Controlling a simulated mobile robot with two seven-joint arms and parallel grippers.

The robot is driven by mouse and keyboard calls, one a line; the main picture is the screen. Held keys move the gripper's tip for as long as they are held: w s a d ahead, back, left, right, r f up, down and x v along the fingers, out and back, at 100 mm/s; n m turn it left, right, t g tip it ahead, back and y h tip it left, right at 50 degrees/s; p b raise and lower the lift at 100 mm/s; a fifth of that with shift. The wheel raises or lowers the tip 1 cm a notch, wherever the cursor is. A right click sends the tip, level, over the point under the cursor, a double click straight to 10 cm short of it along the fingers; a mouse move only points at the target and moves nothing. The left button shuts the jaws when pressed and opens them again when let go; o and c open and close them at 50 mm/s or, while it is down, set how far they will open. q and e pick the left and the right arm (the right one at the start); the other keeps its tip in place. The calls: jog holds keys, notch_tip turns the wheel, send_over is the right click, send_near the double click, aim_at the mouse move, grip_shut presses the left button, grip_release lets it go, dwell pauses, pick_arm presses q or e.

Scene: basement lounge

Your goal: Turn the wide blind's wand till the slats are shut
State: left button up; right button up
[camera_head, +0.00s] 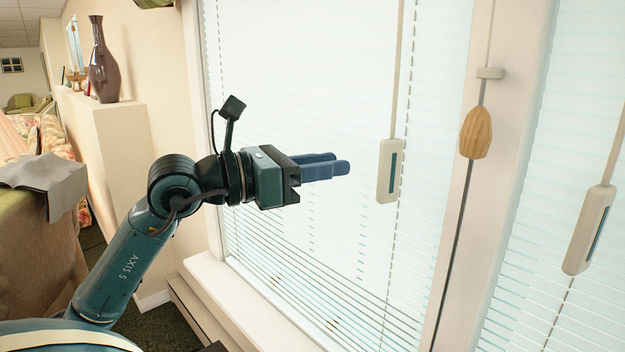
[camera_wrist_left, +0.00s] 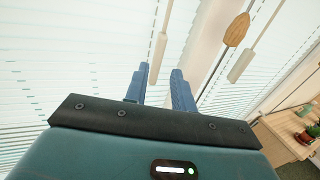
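The blind on the left (camera_head: 290,80), which fills more of the view, has pale horizontal slats with thin gaps showing between them low down. Its wand (camera_head: 390,170) hangs upright, ending in a cream handle with a blue stripe. My left gripper (camera_head: 346,166) is level, its two blue fingers pointing right toward the handle, apart from it in the head view. In the left wrist view, a gap shows between the fingers (camera_wrist_left: 160,72), and the wand handle (camera_wrist_left: 157,56) appears just beyond their tips, between them. My right gripper is in neither view.
A wooden cord pull (camera_head: 476,133) hangs by the post right of the wand. A second blind (camera_head: 540,270) with a similar wand (camera_head: 590,230) is farther right. The sill (camera_head: 245,300) runs below. A vase (camera_head: 103,65) stands on a ledge at left.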

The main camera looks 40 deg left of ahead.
pick_arm(q)
jog(key=shift+v, duration=0.85)
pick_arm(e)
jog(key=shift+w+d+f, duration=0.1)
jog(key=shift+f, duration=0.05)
pick_arm(q)
jog(key=s+d+f+n+y+p, duration=0.1)
jog(key=d+f+n+y+p, duration=0.25)
jog(key=f+n, duration=1.35)
jog(key=s+d+f+n+y+p, duration=0.1)
jog(key=d+f+n+y+p, duration=0.3)
jog(key=f+n, duration=1.35)
jog(key=s+d+f+n+g+h+b, duration=0.1)
jog(key=s+d+f+n+g, duration=0.3)
jog(key=s+d+f, duration=0.4)
notch_tip(320, 180, down, 2)
jog(key=shift+s+d+f+g+h+b, duration=0.1)
jog(key=shift+s+d+g+h+b, duration=0.2)
jog(key=shift+d+g+h, duration=0.4)
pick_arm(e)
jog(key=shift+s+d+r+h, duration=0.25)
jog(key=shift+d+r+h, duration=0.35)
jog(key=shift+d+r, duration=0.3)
